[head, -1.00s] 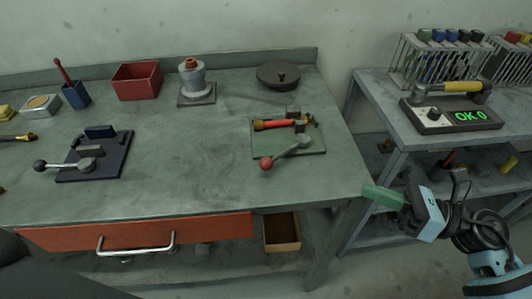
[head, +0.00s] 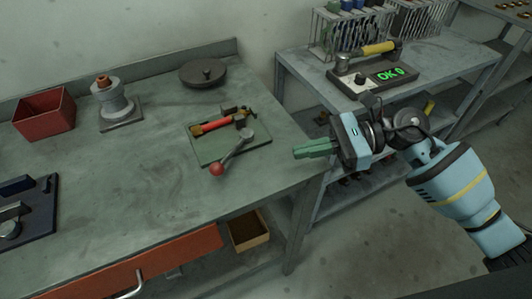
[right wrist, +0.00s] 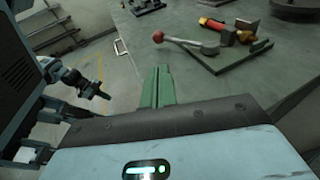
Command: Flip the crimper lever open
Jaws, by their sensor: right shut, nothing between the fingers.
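The lever device, which I take for the crimper, has a green base plate (head: 225,150) near the table's right end. Its grey lever arm (head: 235,150) ends in a red ball (head: 217,169) that points toward the front. A red and yellow piece (head: 215,125) lies across its back. In the right wrist view, the red ball (right wrist: 158,37) and lever arm (right wrist: 190,43) show above the fingers. My right gripper (head: 297,152) is shut and empty, with green fingers, right of the plate and apart from it. My left arm's end (right wrist: 100,92) seems to show small in the right wrist view; its jaws are unclear.
A dark plate (head: 38,215) with another lever device is at the left. A red bin (head: 45,113), a grey stacked fixture (head: 112,100) and a round dark lid (head: 204,73) stand along the back. A second bench (head: 440,75) is on the right. The table's middle is clear.

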